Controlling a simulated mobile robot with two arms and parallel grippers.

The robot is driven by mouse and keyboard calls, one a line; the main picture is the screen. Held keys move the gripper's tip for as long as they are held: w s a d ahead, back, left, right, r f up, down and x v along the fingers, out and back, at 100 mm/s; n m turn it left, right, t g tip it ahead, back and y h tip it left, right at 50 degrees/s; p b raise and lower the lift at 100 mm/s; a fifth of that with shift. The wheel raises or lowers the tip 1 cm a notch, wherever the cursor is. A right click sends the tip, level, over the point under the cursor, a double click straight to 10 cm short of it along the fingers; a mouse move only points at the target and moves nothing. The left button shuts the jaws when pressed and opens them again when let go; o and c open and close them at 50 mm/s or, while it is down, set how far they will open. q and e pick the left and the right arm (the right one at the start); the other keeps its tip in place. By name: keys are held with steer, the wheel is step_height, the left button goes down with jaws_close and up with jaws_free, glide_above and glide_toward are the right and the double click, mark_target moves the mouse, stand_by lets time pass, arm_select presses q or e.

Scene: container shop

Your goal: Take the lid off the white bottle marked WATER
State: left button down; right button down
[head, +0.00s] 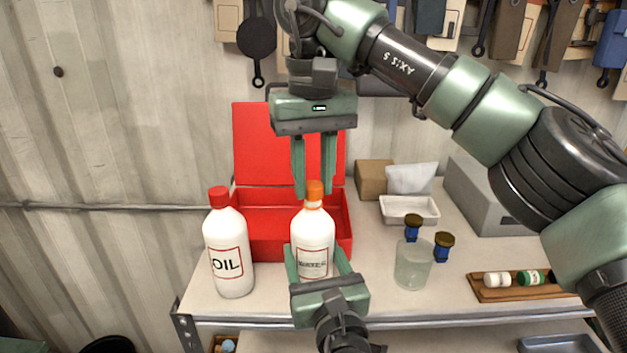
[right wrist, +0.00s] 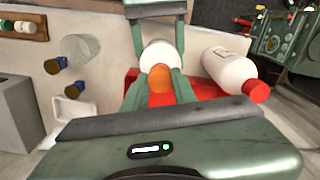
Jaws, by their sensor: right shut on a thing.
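The white bottle marked WATER (head: 313,236) stands upright on the bench in front of the red box. Its orange lid (head: 314,191) is at the top of the neck; I see no clear gap below it. My right gripper (head: 315,188) points straight down from above and is shut on the lid, a finger on each side. The right wrist view shows the lid (right wrist: 160,82) between the fingers, with the white bottle (right wrist: 160,52) behind it. My left gripper (head: 318,262) comes from the front, its fingers shut around the bottle's lower body, partly covering the label.
A white OIL bottle (head: 229,250) with a red cap stands close on the left. The open red box (head: 270,242) is right behind. A cloudy jar (head: 413,265), two blue items with dark tops, a white tray (head: 408,211) and a wooden rack (head: 500,294) stand to the right.

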mark_target(313, 183)
arm_select(q)
steer(key=shift+f, duration=0.35)
arm_select(e)
steer(key=shift+r, duration=0.8)
steer(key=shift+r, duration=1.95)
arm_select(q)
steer(key=c, duration=0.5)
jaws_free()
steer(key=shift+o, duration=1.2)
steer(key=shift+w, duration=0.1)
arm_select(e)
steer(key=shift+w, duration=0.1)
arm_select(q)
steer(key=shift+w+r, duration=0.1)
arm_select(e)
steer(key=shift+w, duration=0.1)
